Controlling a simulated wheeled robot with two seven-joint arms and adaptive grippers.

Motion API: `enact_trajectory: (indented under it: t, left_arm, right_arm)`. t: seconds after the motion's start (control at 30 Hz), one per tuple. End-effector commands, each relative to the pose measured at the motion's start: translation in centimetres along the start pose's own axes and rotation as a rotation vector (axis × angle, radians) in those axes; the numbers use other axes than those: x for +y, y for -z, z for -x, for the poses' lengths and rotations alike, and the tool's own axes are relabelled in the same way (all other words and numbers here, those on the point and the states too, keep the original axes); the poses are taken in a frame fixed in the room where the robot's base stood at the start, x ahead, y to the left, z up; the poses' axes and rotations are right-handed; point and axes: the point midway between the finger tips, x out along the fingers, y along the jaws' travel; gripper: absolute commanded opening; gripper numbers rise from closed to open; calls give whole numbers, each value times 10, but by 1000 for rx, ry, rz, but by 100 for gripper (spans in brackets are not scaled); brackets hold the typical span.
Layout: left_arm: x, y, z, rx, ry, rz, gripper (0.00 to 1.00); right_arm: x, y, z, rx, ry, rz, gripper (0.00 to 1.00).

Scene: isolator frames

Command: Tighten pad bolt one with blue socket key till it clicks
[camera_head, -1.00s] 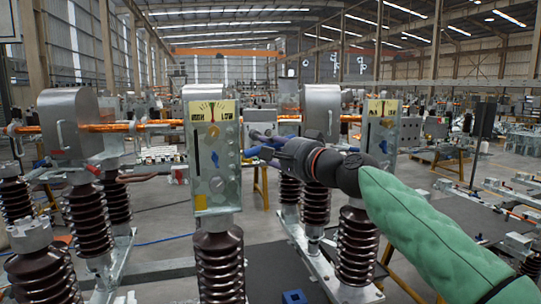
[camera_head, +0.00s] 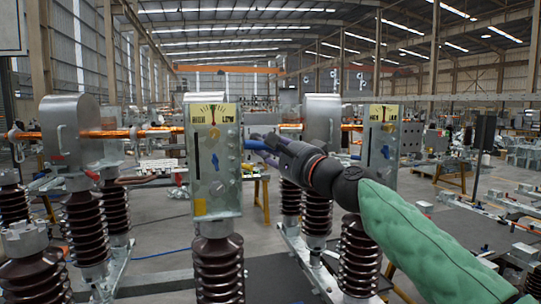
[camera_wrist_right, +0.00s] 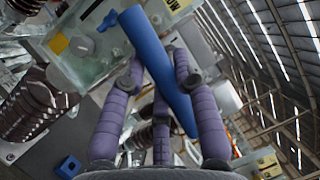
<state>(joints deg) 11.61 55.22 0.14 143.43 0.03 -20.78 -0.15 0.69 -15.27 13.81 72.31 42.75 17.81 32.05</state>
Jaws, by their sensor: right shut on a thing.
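My right gripper (camera_head: 268,146) is beside the right edge of the near metal panel (camera_head: 230,170), its fingers pointing left. It is shut on the blue socket key (camera_head: 257,145); in the right wrist view the key (camera_wrist_right: 150,48) lies slanted between the purple fingers (camera_wrist_right: 160,100). The near panel bears a HIGH/LOW gauge (camera_head: 213,113), a blue piece (camera_head: 217,160) and a round silver bolt head (camera_head: 217,188). The key looks apart from that bolt head. I cannot tell which bolt is pad bolt one. My left gripper is not in view.
Brown ribbed insulators (camera_head: 219,268) stand below the panel and at left. A copper bar (camera_head: 105,133) runs to a metal housing (camera_head: 67,130). A second gauge panel (camera_head: 384,150) stands behind my right arm. A blue square block (camera_wrist_right: 70,167) lies below in the wrist view.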

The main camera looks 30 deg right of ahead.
Motion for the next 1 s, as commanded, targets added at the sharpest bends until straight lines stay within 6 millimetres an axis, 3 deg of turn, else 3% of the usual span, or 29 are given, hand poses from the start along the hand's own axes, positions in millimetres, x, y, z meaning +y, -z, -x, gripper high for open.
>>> enact_trajectory:
  t: [0.47,1.0]
  left_arm:
    - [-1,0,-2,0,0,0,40]
    - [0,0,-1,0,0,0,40]
  right_arm:
    - [-1,0,1,4,13,-27,0]
    - [-4,-9,20,4,12,-27,0]
